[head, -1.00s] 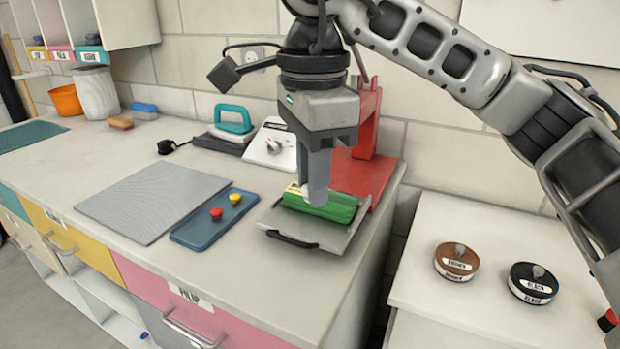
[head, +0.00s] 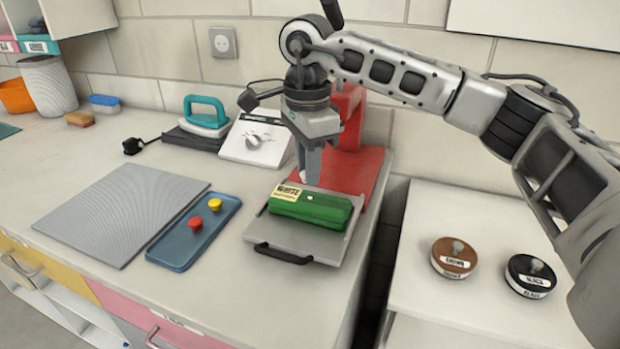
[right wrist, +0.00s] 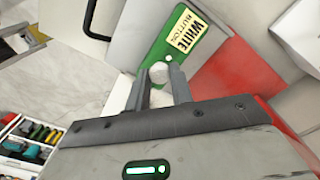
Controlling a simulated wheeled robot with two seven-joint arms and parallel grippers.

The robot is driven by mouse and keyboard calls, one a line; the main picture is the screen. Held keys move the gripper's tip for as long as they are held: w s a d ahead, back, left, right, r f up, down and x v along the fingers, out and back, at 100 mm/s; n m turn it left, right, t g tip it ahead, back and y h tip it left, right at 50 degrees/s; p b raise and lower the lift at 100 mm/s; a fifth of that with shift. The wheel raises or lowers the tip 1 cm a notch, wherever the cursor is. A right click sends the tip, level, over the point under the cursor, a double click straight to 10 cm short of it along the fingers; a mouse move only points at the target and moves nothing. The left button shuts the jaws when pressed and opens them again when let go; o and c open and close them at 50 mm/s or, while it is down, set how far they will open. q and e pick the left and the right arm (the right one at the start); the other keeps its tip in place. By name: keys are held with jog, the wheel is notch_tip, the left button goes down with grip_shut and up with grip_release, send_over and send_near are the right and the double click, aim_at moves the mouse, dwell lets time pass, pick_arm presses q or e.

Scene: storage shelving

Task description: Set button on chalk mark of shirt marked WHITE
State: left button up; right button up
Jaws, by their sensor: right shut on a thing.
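The folded green shirt (head: 322,210) lies on a grey sliding tray (head: 290,234) of the red press. Its tag (head: 288,193) reads WHITE BUTTON. A small white chalk mark (head: 310,198) shows on its top, and also in the right wrist view (right wrist: 168,58). My right gripper (head: 308,178) is shut on a small round white button (right wrist: 158,72), which also shows beneath the fingers in the head view (head: 302,176). In the wrist view the button appears just beside the chalk mark; its height above the shirt is hard to tell. My left gripper is out of view.
A blue tray (head: 178,248) holds a red button (head: 195,223) and a yellow button (head: 215,204). The red press (head: 365,165) stands behind the shirt. Brown (head: 454,257) and black (head: 530,275) tins sit on the right counter. A grey ribbed mat (head: 125,212) lies left.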

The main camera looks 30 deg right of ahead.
aim_at(310, 198)
jog(key=shift+w+d+f, duration=0.4)
jog(key=shift+w+f, duration=0.1)
jog(key=shift+f, duration=0.3)
jog(key=shift+w+d+f, duration=0.1)
jog(key=shift+f, duration=1.55)
jog(key=shift+f, duration=0.15)
jog(key=o, duration=0.9)
notch_tip(310, 198, up, 12)
jog(key=shift+r, duration=0.2)
jog(key=shift+f, duration=0.1)
